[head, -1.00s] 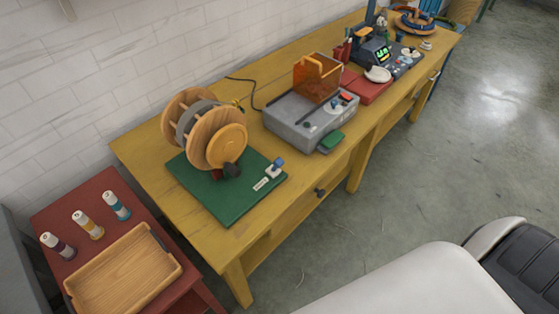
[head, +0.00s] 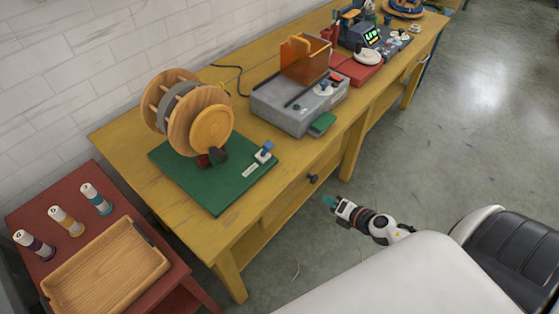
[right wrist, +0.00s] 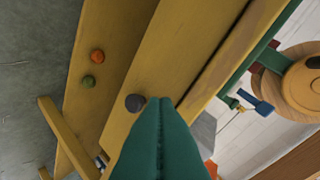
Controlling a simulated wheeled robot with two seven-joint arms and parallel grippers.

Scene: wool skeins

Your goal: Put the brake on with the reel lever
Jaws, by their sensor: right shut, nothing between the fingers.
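The wooden reel (head: 180,103) stands on a green base board (head: 213,193) at the left end of the yellow table. A small lever with a blue top (head: 265,148) and a pale foot sits at the board's right corner, behind a white label (head: 250,170). A blue lever part (right wrist: 258,104) and the reel (right wrist: 300,85) show at the right of the right wrist view. My right gripper (head: 329,201) is beyond the table's front edge, apart from the lever. Its green fingers (right wrist: 162,102) are shut and empty. My left gripper is not in view.
A grey machine with an orange cover (head: 302,58) stands right of the reel. The table's drawer knob (head: 312,179) sticks out near my right gripper. A red side table holds a wooden tray (head: 108,273) and three spools (head: 66,221). The floor in front is clear.

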